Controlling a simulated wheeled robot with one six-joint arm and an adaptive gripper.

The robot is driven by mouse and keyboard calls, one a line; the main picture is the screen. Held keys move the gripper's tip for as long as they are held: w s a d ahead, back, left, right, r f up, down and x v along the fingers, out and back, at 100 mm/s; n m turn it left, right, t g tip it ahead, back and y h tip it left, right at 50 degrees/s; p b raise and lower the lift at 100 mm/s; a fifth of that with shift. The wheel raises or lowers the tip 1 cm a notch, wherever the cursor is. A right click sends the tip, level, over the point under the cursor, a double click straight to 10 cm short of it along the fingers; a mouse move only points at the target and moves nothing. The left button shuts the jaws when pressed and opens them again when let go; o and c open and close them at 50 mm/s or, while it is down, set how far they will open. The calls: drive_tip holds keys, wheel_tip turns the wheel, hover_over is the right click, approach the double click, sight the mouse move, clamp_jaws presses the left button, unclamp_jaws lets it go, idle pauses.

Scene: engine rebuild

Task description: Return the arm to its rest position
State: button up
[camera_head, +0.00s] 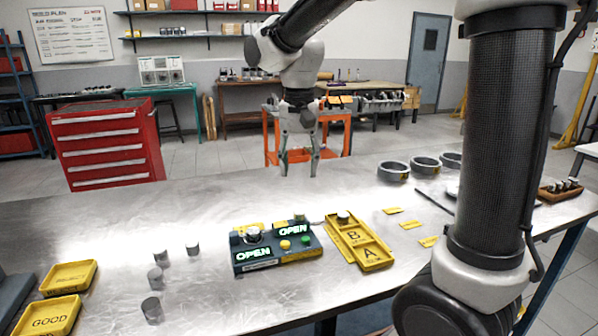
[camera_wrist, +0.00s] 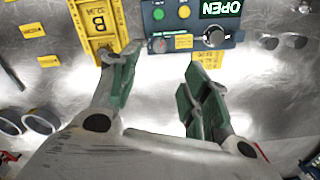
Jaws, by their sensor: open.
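My gripper (camera_head: 300,158) is raised above the far part of the metal table in the head view, with its fingers pointing down. In the wrist view my gripper (camera_wrist: 160,85) has its two green-padded fingers spread apart with nothing between them. The blue control box (camera_head: 276,244) with two lit OPEN displays stands on the table, nearer than my gripper in the head view. A yellow tray marked A and B (camera_head: 372,256) lies just right of the box, with a round metal piece at its far end.
Several small metal cylinders (camera_head: 156,279) stand left of the box. Yellow GOOD (camera_head: 48,318) and REJECT (camera_head: 70,277) trays lie at the left. Several grey rings (camera_head: 393,171) and yellow tags (camera_head: 411,225) are at the right. A red cabinet (camera_head: 105,145) stands behind the table.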

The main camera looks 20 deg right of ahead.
idle(0.3)
drive_tip(key=s+d+n+t, duration=0.2)
drive_tip(key=s+d, duration=0.5)
drive_tip(key=s, duration=0.2)
drive_tip(key=s+d+r+n+t, duration=0.1)
drive_tip(key=s+d+n+t, duration=0.1)
drive_tip(key=s+d, duration=0.5)
drive_tip(key=s, duration=0.3)
drive_tip(key=shift+d+r, duration=0.15)
drive_tip(key=shift+d, duration=0.25)
